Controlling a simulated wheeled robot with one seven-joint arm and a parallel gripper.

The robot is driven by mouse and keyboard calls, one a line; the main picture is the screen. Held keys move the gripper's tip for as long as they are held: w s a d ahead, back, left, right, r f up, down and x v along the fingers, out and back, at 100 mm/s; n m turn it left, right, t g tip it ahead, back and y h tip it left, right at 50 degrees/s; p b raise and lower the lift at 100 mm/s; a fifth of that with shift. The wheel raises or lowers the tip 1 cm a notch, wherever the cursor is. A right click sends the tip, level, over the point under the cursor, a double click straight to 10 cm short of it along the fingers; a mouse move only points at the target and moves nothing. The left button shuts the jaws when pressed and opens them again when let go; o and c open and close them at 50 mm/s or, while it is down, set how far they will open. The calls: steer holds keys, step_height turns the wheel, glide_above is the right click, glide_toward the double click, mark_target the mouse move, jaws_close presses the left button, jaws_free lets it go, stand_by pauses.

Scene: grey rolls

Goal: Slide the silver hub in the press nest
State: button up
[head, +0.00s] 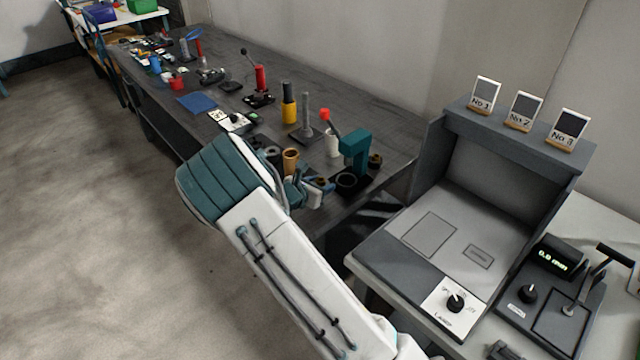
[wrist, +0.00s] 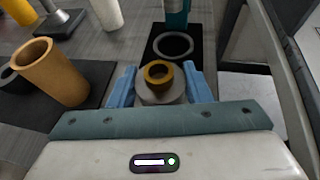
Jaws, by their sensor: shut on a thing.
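The silver hub (wrist: 160,94) is between the two blue fingers of my gripper (wrist: 160,88) in the wrist view. A brass-coloured ring (wrist: 159,73) sits at its top. The press nest (wrist: 173,45) is a grey ring on a black base, just beyond the hub and apart from it in the wrist view. In the head view the nest (head: 346,180) lies below the teal press (head: 355,148), and my gripper (head: 308,190) is just left of it. The hub's underside is hidden, so I cannot tell its height above the bench.
A tan cup (wrist: 50,70) stands on a dark mat left of my gripper. A grey post (head: 306,115), a white cylinder (head: 332,145) and a yellow-and-black cylinder (head: 289,102) stand behind. A grey booth (head: 500,175) is to the right. The bench's front edge runs close by my gripper.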

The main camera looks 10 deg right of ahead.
steer(key=shift+d+f+b, duration=0.1)
steer(key=shift+b, duration=0.25)
steer(key=b+x, duration=0.1)
steer(key=x, duration=0.1)
steer(key=b+x, duration=0.2)
steer(key=shift+s+d+f, duration=0.15)
steer(key=shift+s+f, duration=0.05)
steer(key=shift+s, duration=0.1)
steer(key=shift+w+d+r+b, duration=0.1)
steer(key=shift+w+d+b, duration=0.25)
steer(key=shift+w+d, duration=0.5)
steer(key=shift+w+d+f+b, duration=0.1)
steer(key=shift+w+d+b, duration=0.35)
steer(key=shift+d, duration=0.7)
steer(key=shift+w+d+r+b, duration=0.1)
steer(key=shift+w+d+b, duration=0.2)
steer(key=shift+w+d, duration=0.55)
steer(key=shift+s+d, duration=0.1)
steer(key=shift+d, duration=0.05)
steer(key=shift+f+b, duration=0.45)
steer(key=shift+b, duration=0.4)
steer(key=o, duration=1.3)
steer(key=shift+c, duration=0.2)
steer(key=shift+s, duration=0.1)
